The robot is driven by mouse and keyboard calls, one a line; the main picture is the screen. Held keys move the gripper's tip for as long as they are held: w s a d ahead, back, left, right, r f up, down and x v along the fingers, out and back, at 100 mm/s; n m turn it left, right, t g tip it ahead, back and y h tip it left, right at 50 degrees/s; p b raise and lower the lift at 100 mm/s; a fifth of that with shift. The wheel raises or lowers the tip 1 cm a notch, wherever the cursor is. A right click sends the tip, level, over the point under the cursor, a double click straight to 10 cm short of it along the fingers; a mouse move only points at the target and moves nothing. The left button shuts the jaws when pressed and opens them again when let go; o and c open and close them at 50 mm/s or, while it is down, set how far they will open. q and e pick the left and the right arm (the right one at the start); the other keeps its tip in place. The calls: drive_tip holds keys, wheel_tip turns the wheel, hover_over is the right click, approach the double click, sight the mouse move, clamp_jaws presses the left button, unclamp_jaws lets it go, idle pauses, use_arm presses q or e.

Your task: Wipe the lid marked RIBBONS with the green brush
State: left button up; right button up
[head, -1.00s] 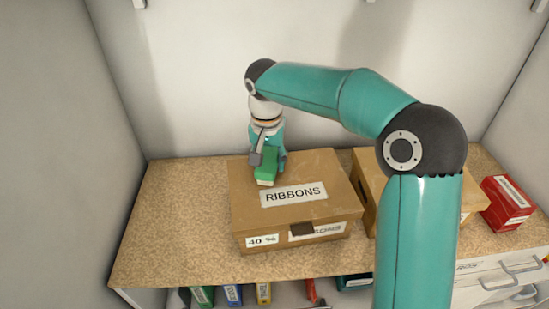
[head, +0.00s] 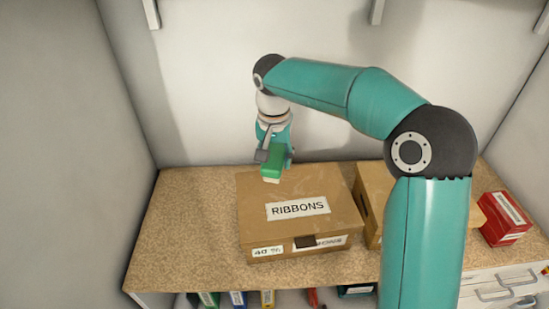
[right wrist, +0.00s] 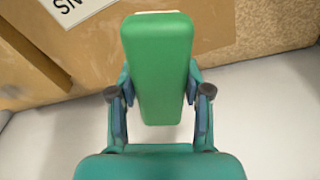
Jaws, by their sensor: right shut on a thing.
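The cardboard box marked RIBBONS (head: 330,222) stands shut on the shelf board, its lid facing up with a white RIBBONS label (head: 298,208). My right gripper (head: 275,157) is shut on the green brush (head: 272,163) at the lid's back left part. The brush's pale bristle end points down toward the lid; I cannot tell whether it touches. In the right wrist view the green brush (right wrist: 158,70) sits between both fingers (right wrist: 160,108), with the lid (right wrist: 190,20) and part of its label beyond. My left gripper is not in view.
A second cardboard box (head: 371,190) stands close on the right, partly behind my right arm. A red box (head: 503,218) is farther right. The shelf board (head: 185,220) is bare to the left. Several coloured binders (head: 238,299) stand below. A wall closes the back.

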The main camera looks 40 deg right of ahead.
idle(0.3)
drive_tip(key=shift+r+p, duration=0.5)
drive_tip(key=shift+r, duration=1.05)
drive_tip(key=shift+f, duration=0.1)
